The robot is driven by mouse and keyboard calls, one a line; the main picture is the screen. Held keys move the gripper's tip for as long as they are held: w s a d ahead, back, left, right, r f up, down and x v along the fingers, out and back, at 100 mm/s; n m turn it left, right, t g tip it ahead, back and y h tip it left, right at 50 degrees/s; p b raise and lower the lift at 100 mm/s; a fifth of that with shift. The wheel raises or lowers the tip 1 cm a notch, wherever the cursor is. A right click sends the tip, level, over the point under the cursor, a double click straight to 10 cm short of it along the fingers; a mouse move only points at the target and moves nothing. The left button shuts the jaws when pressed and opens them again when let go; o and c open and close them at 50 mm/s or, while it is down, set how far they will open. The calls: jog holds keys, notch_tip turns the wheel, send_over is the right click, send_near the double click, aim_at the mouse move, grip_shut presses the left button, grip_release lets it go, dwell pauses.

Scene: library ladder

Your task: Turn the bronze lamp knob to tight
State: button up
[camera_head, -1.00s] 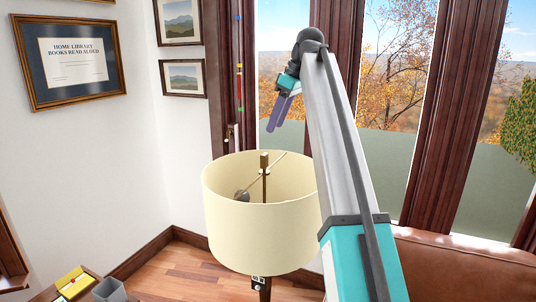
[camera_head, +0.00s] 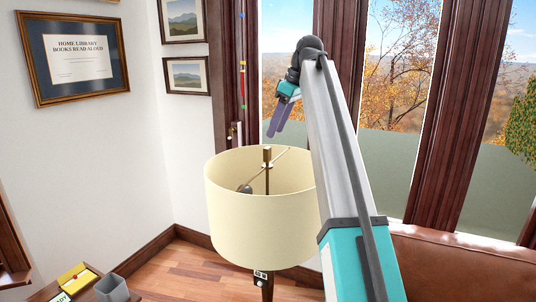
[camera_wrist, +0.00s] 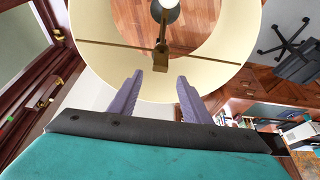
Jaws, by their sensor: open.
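The floor lamp has a cream drum shade (camera_head: 262,225), open at the top. The bronze knob (camera_head: 267,154) stands upright at the shade's centre, on top of the lamp's stem, where thin bars cross to the rim. In the wrist view the knob (camera_wrist: 160,66) shows as a small bronze block on the crossbar, just beyond the fingertips and between them. My gripper (camera_head: 274,134) hangs above the shade, tilted down, with its purple fingers apart and empty. In the wrist view my gripper (camera_wrist: 160,77) has both fingers spread, overlapping the shade's near edge in the picture.
A dark wood window frame (camera_head: 340,80) stands behind the lamp. A brown leather sofa (camera_head: 450,270) is at the lower right. A small table with a yellow box (camera_head: 77,278) and grey cup (camera_head: 112,289) is at lower left. The wrist view shows a desk chair (camera_wrist: 290,45).

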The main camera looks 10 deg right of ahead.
aim_at(268, 147)
jog(key=shift+p+x, duration=1.65)
jog(key=shift+x, duration=2.95)
jog(key=c, duration=1)
